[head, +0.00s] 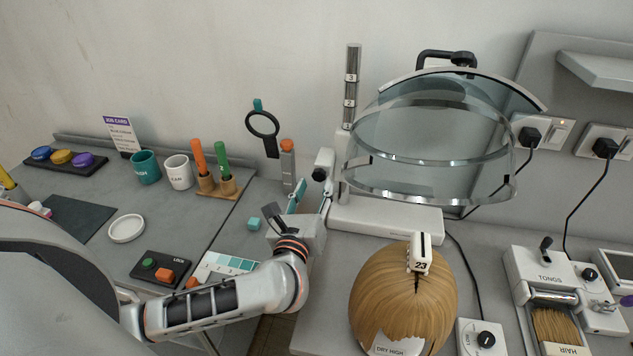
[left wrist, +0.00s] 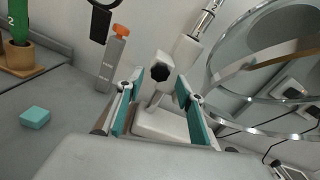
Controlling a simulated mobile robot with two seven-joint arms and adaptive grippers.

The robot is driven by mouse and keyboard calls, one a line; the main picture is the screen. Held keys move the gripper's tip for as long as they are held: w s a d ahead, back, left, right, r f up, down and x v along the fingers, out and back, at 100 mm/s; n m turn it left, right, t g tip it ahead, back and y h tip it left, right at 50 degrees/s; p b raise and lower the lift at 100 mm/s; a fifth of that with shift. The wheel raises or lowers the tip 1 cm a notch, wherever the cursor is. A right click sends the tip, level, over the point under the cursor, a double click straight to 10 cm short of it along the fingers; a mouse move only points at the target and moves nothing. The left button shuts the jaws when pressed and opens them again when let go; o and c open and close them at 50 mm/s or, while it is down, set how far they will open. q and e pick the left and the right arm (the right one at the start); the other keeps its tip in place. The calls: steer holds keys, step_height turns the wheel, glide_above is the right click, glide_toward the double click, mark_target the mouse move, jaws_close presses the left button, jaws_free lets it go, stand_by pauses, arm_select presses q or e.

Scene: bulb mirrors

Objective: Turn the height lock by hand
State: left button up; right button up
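The height lock (head: 319,174) is a black knob on a white clamp block, left of the numbered metal post (head: 353,62). In the left wrist view the lobed height-lock knob (left wrist: 160,72) faces me, beyond the fingertips and between them in the picture. My left gripper (head: 311,198) is open and empty, just below and in front of the knob in the head view. Its teal-padded fingers (left wrist: 157,98) stand wide apart in the left wrist view and do not appear to touch the knob. My right gripper is not in view.
The clear round hood (head: 430,150) stands right of the post on a white base (head: 385,218). A grey post with an orange top (head: 288,165) stands close left of the gripper. A teal block (head: 254,223) lies left, and a wigged head (head: 385,285) stands in front.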

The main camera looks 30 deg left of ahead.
arm_select(q)
steer(key=shift+x, duration=1.05)
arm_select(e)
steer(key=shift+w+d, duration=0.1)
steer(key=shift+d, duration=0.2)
arm_select(q)
steer(key=shift+w, duration=0.3)
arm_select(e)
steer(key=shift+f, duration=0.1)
arm_select(q)
steer(key=c, duration=0.8)
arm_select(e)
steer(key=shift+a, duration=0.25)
